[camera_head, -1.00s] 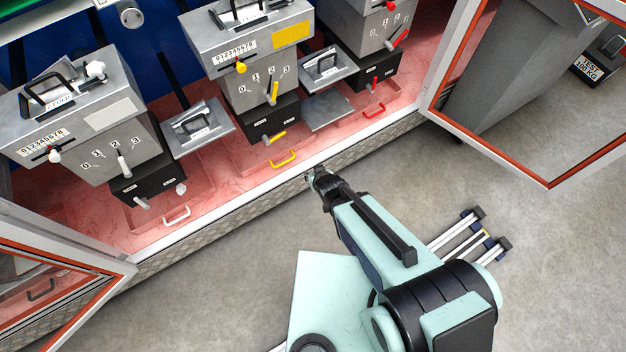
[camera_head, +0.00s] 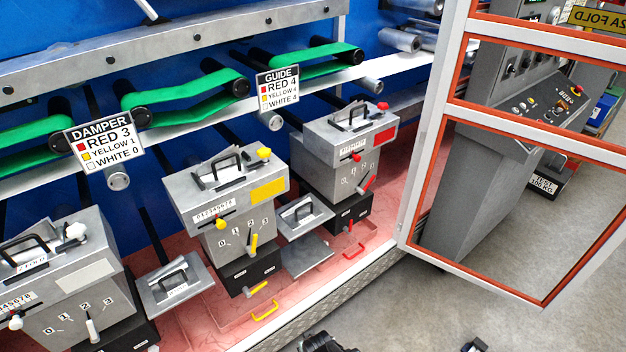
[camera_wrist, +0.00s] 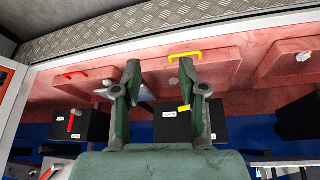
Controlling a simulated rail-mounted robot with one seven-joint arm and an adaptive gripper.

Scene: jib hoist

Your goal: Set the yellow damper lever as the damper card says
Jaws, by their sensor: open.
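The damper card (camera_head: 103,141) reads red 3, yellow 1, white 0. The yellow-marked grey unit (camera_head: 190,198) stands in the middle of the row. Its yellow lever (camera_head: 253,244) sits on the front below a 0 to 3 scale; it stands roughly upright, on the 2 to 3 side. A yellow knob (camera_head: 221,224) sits on the numbered slot above. Another yellow lever (camera_head: 257,288) is on the black box below. My gripper (camera_wrist: 160,85) is open and empty in the wrist view, in front of the black box (camera_wrist: 170,127). Only its dark end shows at the head view's bottom edge.
A guide card (camera_head: 278,88) hangs to the right. The white-marked unit (camera_head: 70,290) and red-marked unit (camera_head: 340,150) flank the yellow one. A yellow handle (camera_head: 265,311) is on the red floor near the sill. An open framed door (camera_head: 425,165) stands at right.

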